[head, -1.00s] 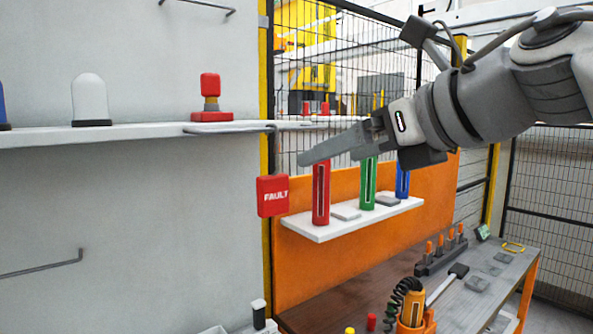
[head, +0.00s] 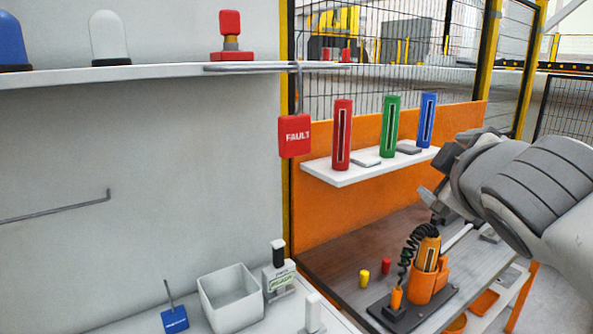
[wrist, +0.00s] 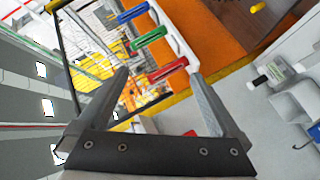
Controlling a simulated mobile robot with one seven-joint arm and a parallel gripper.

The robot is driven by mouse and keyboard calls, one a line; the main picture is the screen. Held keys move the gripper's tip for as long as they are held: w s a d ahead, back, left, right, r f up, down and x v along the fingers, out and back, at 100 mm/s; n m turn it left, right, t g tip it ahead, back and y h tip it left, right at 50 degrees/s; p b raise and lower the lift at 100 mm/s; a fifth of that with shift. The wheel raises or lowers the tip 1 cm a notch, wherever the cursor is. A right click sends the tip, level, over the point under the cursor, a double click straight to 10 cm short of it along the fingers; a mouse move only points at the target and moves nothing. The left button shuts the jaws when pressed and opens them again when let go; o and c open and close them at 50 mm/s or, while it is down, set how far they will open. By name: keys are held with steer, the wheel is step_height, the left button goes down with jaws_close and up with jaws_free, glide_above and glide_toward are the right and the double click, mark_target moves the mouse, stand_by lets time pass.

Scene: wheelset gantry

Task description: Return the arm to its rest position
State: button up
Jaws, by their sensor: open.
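My gripper (wrist: 160,75) is open in the wrist view, with its two fingers wide apart and nothing held between them. The red, green and blue slotted cylinders show beyond the fingers, in the background. In the head view my gripper (head: 436,200) is at the right, small and partly hidden by my own wrist. It appears below and right of the small white shelf, over the bench area. My arm comes in from the right edge. I cannot see contact with anything.
A white shelf (head: 343,179) holds red (head: 342,135), green (head: 390,118) and blue (head: 427,121) cylinders. A red FAULT tag (head: 295,136) hangs to its left. An orange handheld tool (head: 428,254) with a coiled cord stands on the bench (head: 340,262). Wire fencing stands behind.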

steer(key=s+a+f+m+g+y, duration=0.1)
steer(key=s+a+f+m+g, duration=0.1)
steer(key=f, duration=0.5)
steer(key=s+a+f+m+g+y, duration=0.1)
steer(key=s+a+f+m+g, duration=0.1)
steer(key=s+f+m+g, duration=0.2)
steer(key=s+a+f+m+g+y, duration=0.1)
steer(key=s+a+f+m+g, duration=0.1)
steer(key=s+f, duration=0.5)
step_height(320, 180, down, 3)
steer(key=shift+a+f+m+g, duration=0.1)
steer(key=shift+a+m+g, duration=0.1)
steer(key=shift+m+g, duration=0.5)
steer(key=shift+w, duration=0.1)
stand_by(0.3)
